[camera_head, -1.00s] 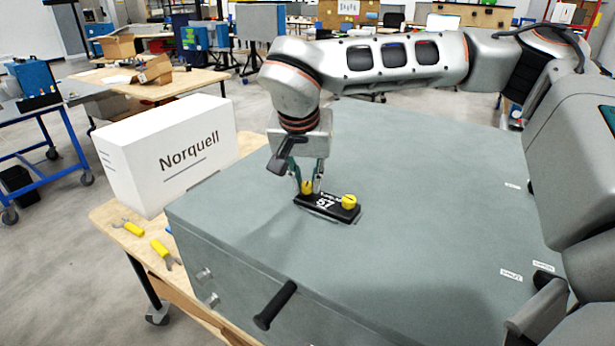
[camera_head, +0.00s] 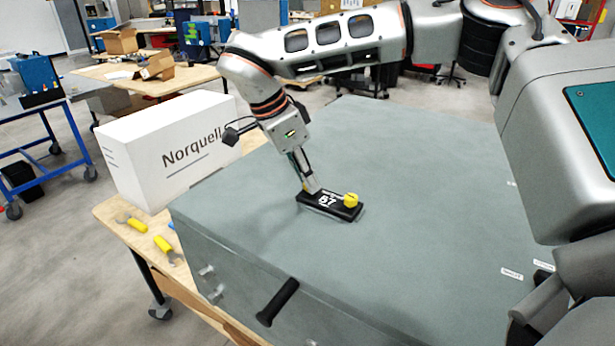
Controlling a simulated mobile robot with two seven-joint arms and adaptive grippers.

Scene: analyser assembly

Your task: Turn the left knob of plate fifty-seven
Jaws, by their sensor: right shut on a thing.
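Plate fifty-seven (camera_head: 328,206) is a black plate marked 57 on the grey top of the analyser case (camera_head: 420,230). Its right yellow knob (camera_head: 351,199) stands clear. Its left yellow knob (camera_head: 307,187) is mostly hidden by my right gripper (camera_head: 311,187), which comes down from above at a tilt and is shut on it. My left gripper is not in view.
A white box marked Norquell (camera_head: 170,152) stands left of the case on the wooden table. Two yellow-handled tools (camera_head: 165,244) lie at the table's left edge. A black handle (camera_head: 278,302) sticks out from the case's front. The case top around the plate is clear.

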